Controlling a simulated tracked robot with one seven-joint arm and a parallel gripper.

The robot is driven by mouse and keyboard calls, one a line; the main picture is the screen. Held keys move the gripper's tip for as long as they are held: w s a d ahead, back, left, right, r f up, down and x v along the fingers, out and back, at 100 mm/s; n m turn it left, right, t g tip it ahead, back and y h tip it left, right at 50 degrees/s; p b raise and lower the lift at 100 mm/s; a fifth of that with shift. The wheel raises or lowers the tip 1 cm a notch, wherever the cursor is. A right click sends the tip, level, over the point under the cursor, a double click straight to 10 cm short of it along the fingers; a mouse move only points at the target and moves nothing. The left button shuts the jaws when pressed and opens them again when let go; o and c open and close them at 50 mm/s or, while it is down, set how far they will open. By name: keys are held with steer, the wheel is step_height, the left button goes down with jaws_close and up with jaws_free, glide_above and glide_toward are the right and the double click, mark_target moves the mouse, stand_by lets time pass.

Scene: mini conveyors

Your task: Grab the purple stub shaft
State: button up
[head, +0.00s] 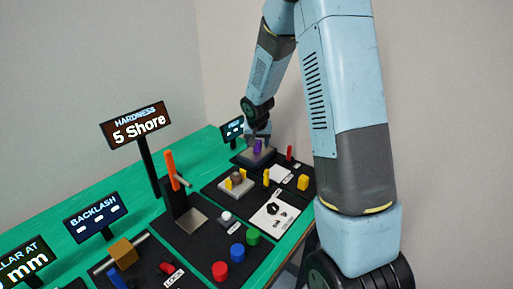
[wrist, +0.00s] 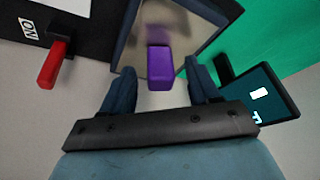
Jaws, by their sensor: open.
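The purple stub shaft (head: 258,146) stands on a grey plate (head: 248,158) at the far end of the bench in the head view. In the wrist view the purple shaft (wrist: 160,68) lies between my two fingers, with a visible gap on each side. My gripper (wrist: 160,75) is open and holds nothing. In the head view my gripper (head: 257,138) is at the shaft, small and partly hidden by its own wrist.
A red lever (wrist: 57,64) stands left in the wrist view, and a dark display (wrist: 252,92) stands close on the right.

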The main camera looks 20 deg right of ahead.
steer(key=shift+x, duration=0.95)
steer(key=shift+c, duration=0.3)
steer(key=shift+r, duration=0.1)
jaws_close()
